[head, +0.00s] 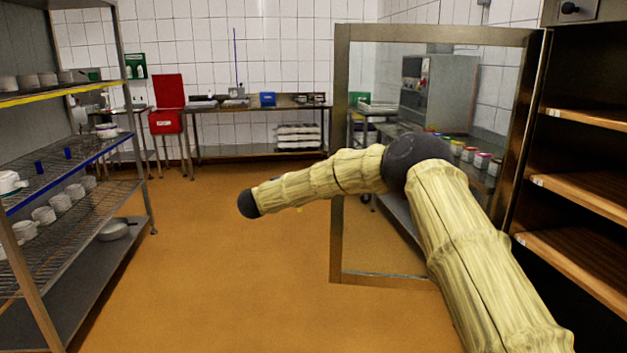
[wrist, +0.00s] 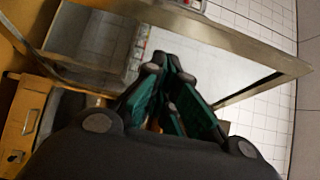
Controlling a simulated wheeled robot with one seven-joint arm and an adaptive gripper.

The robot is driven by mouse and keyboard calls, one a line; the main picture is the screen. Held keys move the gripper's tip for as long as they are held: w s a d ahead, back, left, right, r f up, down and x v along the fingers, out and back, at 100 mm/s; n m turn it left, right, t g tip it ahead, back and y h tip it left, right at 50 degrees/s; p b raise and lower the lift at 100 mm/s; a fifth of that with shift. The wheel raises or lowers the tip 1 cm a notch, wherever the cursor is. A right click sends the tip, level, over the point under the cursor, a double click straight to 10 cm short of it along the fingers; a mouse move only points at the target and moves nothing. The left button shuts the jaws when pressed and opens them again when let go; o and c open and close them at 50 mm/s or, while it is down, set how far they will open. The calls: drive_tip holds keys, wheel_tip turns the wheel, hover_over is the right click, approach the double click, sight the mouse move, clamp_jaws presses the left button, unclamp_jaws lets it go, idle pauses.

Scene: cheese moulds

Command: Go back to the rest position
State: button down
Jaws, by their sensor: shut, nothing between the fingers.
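My gripper (wrist: 168,82) shows in the wrist view with its dark green fingers together and nothing between them. In the head view my arm reaches up from the lower right, bends at a dark joint and points left over the open floor. The gripper itself cannot be made out in the head view. The wrist view is tilted, with a metal-framed glass door behind the fingers. No object is held.
An open metal-framed glass door (head: 340,245) stands close behind my arm. A cabinet with wooden shelves (head: 580,187) is at the right. A wire rack (head: 105,195) with white moulds (head: 60,202) stands at the left. Steel tables (head: 215,110) line the back wall. The middle floor is clear.

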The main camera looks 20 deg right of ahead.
drive_tip(key=s+a+f+n+t+y+p, duration=0.1)
drive_tip(key=s+a+f+n+t+y, duration=0.2)
drive_tip(key=f, duration=0.4)
drive_tip(key=s+a+f+n+y+p, duration=0.2)
drive_tip(key=s+a+f+n, duration=0.1)
drive_tip(key=f+n, duration=0.35)
drive_tip(key=s+a+f+n+t+y+p, duration=0.1)
drive_tip(key=s+a+f+n+t+y, duration=0.2)
drive_tip(key=f, duration=0.5)
drive_tip(key=s+a+f+n+g+y+p, duration=0.25)
drive_tip(key=s+f+n+g+y, duration=0.4)
drive_tip(key=s+f, duration=1)
drive_tip(key=s+d+f+n+g+p, duration=0.1)
drive_tip(key=s+d+f+n+g, duration=0.15)
drive_tip(key=s, duration=0.95)
drive_tip(key=s+d+f+n+g+p, duration=0.15)
drive_tip(key=s+f+n, duration=0.25)
drive_tip(key=s, duration=0.7)
drive_tip(key=s+d+r+n+g+p, duration=0.1)
drive_tip(key=s+d+g, duration=0.1)
drive_tip(key=s, duration=1)
drive_tip(key=s+d+r+n+g+p, duration=0.1)
drive_tip(key=s+d+n+g, duration=0.1)
drive_tip(key=s, duration=1)
drive_tip(key=shift+s+d+r+g, duration=0.3)
drive_tip(key=shift+d+g, duration=0.2)
drive_tip(key=shift+g, duration=0.25)
drive_tip(key=shift+y, duration=0.25)
